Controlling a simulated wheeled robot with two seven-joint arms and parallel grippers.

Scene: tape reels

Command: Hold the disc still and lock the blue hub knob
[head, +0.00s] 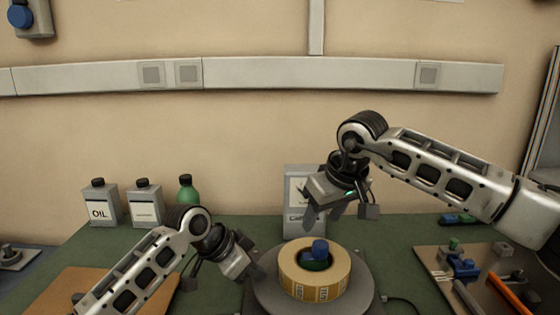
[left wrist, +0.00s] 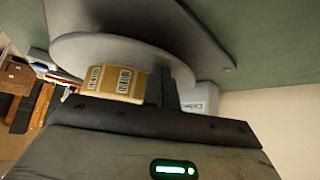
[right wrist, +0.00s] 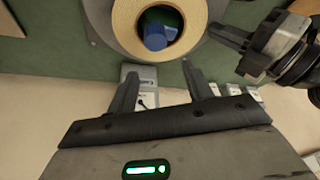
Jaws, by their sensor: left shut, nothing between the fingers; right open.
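A grey disc (head: 265,294) lies on the green bench and carries a yellow tape roll (head: 298,287). The blue hub knob (head: 320,246) stands up in the roll's centre. The disc (left wrist: 85,50) and roll (left wrist: 125,83) also show in the left wrist view. My left gripper (head: 260,272) is shut and empty at the disc's left edge; I cannot tell whether it touches. My right gripper (head: 322,210) is open and empty, above and behind the roll. In the right wrist view the knob (right wrist: 156,37) is beyond the spread fingers (right wrist: 160,88), not between them.
A grey can (head: 297,185) stands behind the disc. An oil can (head: 102,205), another can (head: 145,205) and a green bottle (head: 187,188) stand at the back left. A board with tools and clamps (head: 430,262) lies at the right. A brown board (head: 70,287) lies at the left.

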